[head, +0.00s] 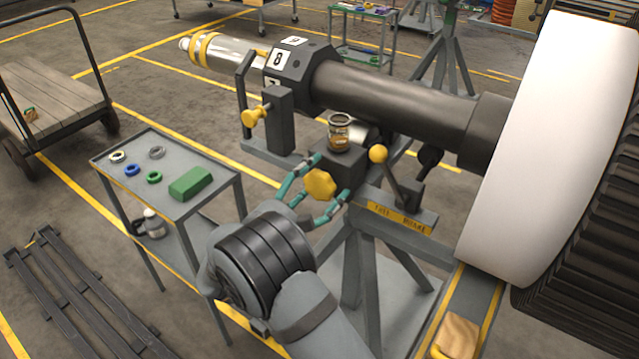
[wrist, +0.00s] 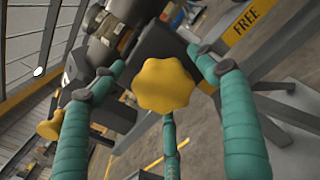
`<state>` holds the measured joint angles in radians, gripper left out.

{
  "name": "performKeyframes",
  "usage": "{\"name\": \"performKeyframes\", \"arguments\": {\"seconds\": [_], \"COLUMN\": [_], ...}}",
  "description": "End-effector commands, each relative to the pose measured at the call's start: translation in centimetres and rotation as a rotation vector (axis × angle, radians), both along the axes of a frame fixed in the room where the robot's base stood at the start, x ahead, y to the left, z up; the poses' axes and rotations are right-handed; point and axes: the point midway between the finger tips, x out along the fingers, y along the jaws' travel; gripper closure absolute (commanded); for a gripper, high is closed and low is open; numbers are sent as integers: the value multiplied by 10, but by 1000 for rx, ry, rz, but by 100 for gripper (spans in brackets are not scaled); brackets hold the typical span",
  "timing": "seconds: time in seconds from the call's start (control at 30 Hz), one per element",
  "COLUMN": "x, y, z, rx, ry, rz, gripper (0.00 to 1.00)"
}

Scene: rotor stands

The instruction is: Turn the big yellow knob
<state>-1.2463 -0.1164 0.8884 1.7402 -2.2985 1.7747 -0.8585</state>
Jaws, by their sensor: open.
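The big yellow knob (head: 320,184) is a lobed knob on the front of a dark block on the rotor stand. In the wrist view the knob (wrist: 164,86) faces me near the middle. My gripper (head: 318,190) is open, with its teal fingers spread around the knob. In the wrist view one finger is on each side and a third is below, and gaps show between the side fingers and the knob. I cannot tell whether the lower finger touches it.
A jar (head: 339,132) stands on the block just above the knob. A yellow ball-ended lever (head: 378,154) is at its right, a smaller yellow knob (head: 254,117) at its left. A grey cart (head: 215,168) with rings and a green block stands left. A large white rotor (head: 555,140) fills the right.

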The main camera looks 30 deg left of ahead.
Motion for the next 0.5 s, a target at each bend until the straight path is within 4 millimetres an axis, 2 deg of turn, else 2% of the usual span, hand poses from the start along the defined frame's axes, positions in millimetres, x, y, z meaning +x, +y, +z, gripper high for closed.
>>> {"name": "performKeyframes", "arguments": {"seconds": [0.07, 0.5], "x": [0, 0], "y": [0, -1], "z": [0, 0], "rx": [0, 1], "ry": [0, -1], "rz": [0, -2], "gripper": [26, 52]}}
